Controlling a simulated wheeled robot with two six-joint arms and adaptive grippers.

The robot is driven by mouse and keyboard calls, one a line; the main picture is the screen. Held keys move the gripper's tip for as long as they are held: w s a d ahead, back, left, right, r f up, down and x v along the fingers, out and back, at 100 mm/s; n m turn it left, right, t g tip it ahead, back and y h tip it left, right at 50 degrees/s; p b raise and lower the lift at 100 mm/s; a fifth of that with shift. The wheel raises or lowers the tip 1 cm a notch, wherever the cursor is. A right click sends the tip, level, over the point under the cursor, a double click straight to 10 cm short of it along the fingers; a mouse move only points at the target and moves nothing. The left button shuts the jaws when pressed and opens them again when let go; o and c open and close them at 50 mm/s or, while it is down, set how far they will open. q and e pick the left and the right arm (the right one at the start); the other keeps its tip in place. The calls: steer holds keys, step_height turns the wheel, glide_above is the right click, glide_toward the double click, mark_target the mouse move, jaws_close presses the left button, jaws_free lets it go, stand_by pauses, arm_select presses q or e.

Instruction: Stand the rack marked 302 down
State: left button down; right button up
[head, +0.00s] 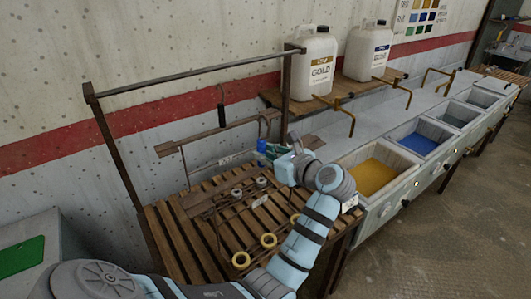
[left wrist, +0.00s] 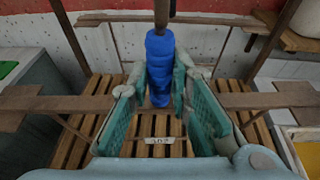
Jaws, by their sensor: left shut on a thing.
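My left gripper (head: 276,152) is shut on the blue grip of a rack. In the left wrist view the blue grip (left wrist: 160,70) stands upright between the two teal fingers of the gripper (left wrist: 160,95). The rack's brown crossbar (left wrist: 275,100) reaches out to both sides behind the fingers. A small tag reading 302 (left wrist: 158,141) shows just below the grip. In the head view my arm hides part of the rack, over the slatted bench (head: 170,235). I cannot tell whether its lower parts touch the slats. My right gripper is not in view.
A metal rail (head: 195,68) spans above the bench. Another hooked wooden bar (head: 205,133) is behind the held rack. Yellow rings (head: 268,240) show near the bench front. Gold (head: 375,178) and blue (head: 418,143) basins are to the right, with white jugs (head: 315,65) behind.

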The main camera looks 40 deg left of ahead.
arm_select(q)
steer(key=shift+f, duration=0.15)
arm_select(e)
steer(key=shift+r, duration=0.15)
arm_select(q)
steer(key=c, duration=1.4)
jaws_free()
steer(key=shift+o, duration=0.2)
steer(key=shift+f, duration=0.1)
steer(key=o, duration=1.4)
steer(key=shift+c, duration=0.2)
